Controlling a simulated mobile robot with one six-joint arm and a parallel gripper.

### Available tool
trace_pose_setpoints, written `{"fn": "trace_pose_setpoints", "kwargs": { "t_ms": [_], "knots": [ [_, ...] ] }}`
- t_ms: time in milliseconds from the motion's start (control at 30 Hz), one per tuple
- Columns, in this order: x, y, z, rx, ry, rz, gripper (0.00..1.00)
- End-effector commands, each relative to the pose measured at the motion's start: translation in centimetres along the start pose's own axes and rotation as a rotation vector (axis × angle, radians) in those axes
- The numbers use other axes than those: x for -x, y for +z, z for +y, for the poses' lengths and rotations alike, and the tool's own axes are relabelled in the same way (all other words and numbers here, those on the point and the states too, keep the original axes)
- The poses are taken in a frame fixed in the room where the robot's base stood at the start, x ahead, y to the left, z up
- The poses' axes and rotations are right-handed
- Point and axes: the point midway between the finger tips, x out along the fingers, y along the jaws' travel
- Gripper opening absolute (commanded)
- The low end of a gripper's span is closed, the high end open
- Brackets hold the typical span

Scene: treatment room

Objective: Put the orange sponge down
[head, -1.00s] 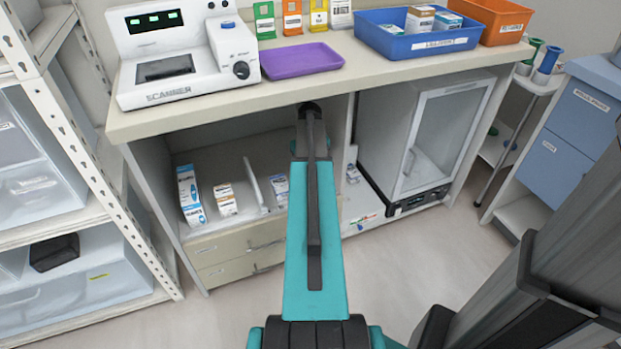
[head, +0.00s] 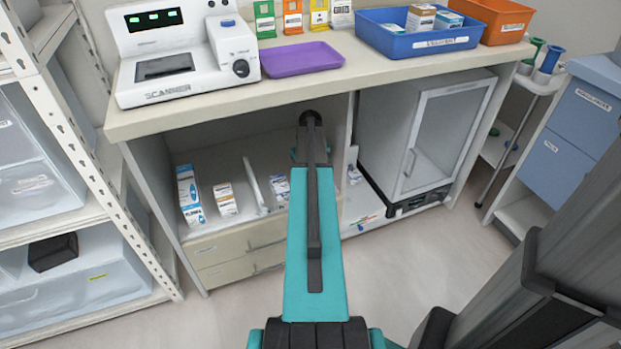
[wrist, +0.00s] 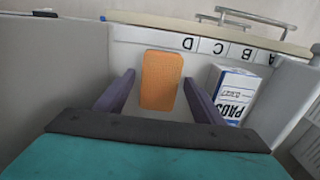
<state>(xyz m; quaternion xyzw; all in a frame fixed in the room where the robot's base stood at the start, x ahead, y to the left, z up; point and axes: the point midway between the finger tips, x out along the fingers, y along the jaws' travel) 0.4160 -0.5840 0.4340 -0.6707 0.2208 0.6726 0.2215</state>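The orange sponge (wrist: 161,80) is a flat rounded block in the wrist view, against a pale surface inside the cabinet. My gripper (wrist: 159,78) has its two dark fingers on either side of the sponge. A narrow gap shows at the left finger, and the right fingertip is very close to the sponge's edge. The fingers look apart rather than clamped. In the head view my arm reaches under the counter and hides the gripper and the sponge.
A white and blue PADS box (wrist: 232,95) stands just right of my right finger. A label strip (wrist: 215,47) with upside-down letters runs behind. The counter (head: 290,88) overhangs my arm. Boxes (head: 190,195) stand on the shelf at left; a glass-door cabinet (head: 440,135) is at right.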

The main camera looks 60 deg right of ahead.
Motion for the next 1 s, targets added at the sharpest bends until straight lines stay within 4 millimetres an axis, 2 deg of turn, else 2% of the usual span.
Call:
{"fn": "trace_pose_setpoints", "kwargs": {
  "t_ms": [267, 367, 800, 1000],
  "knots": [
    [0.2, 0.0, 0.0, 0.0, 0.0, 0.0, 0.63],
    [1.0, 0.0, 0.0, -0.001, 0.0, 0.001, 0.63],
    [6.5, 0.0, 0.1, -0.001, 0.0, 0.001, 0.63],
    [7.7, 0.0, 0.1, -0.001, 0.0, 0.0, 0.63]
  ]
}}
